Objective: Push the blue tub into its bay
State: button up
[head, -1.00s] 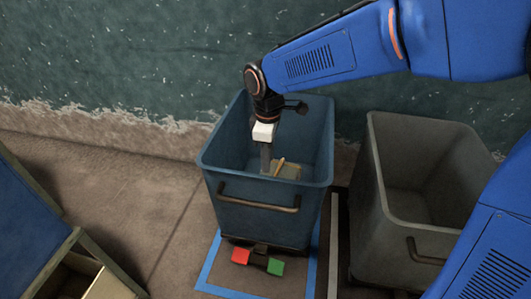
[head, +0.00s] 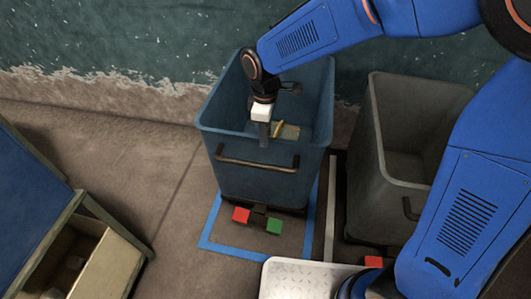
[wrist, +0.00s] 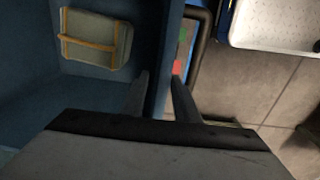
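The blue tub (head: 252,185) stands upright on the floor against the teal wall, its bar handle (head: 257,163) facing me. A blue taped outline (head: 240,250) on the floor shows in front of and beside its base; its far part is hidden. My gripper (head: 264,145) points down at the tub's near rim. In the wrist view one finger is inside the tub and one outside, with the wall (wrist: 163,55) between them; the gripper (wrist: 162,85) looks open there. A pale strapped packet (wrist: 97,42) lies inside the tub.
A grey tub (head: 375,190) stands to the right past a pale floor strip (head: 331,210). A blue-topped cabinet (head: 30,200) with an open drawer (head: 105,262) is at left.

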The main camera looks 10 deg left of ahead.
notch_tip(320, 180, down, 10)
jog(key=shift+f, duration=0.25)
jog(key=shift+w, duration=0.1)
grip_shut()
dwell(1.6)
